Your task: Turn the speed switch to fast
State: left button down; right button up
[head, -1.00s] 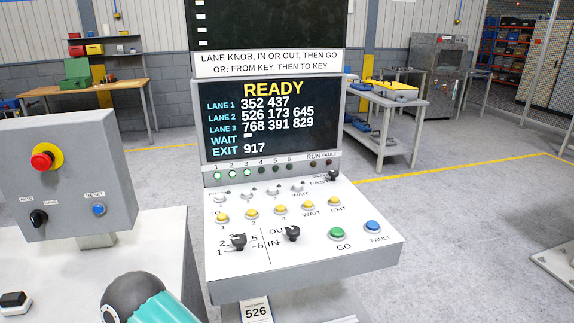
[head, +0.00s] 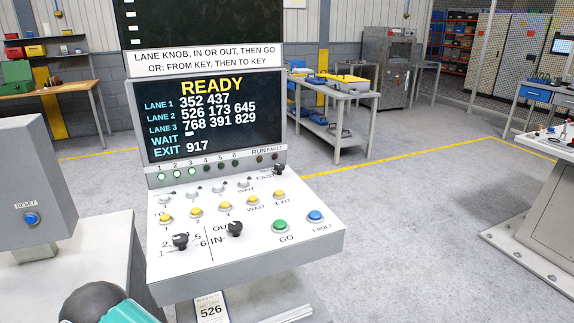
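The speed switch (head: 279,170) is a small black knob at the back right corner of the sloped control panel (head: 320,240), just under the run and fault lamps. The label beside it reads FAST, with a smaller word above it that is hard to read. The way the knob points is too small to tell. A dark and teal part of my own arm shows at the bottom left, below the panel's front left corner. Neither of my grippers is in view.
The panel also bears a lane knob (head: 181,241), an in/out knob (head: 234,229), yellow buttons, a green GO button (head: 280,226) and a blue FAULT button (head: 316,216). The screen (head: 205,115) reads READY. A grey reset box (head: 35,190) stands left.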

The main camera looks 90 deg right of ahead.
aim_at(279, 167)
jog(key=z, duration=0.35)
jog(key=k, duration=0.85)
jog(key=z, duration=1.1)
jog(key=i, duration=0.6)
jog(key=z, duration=0.1)
jog(key=k, duration=0.55)
jog(key=z, duration=0.15)
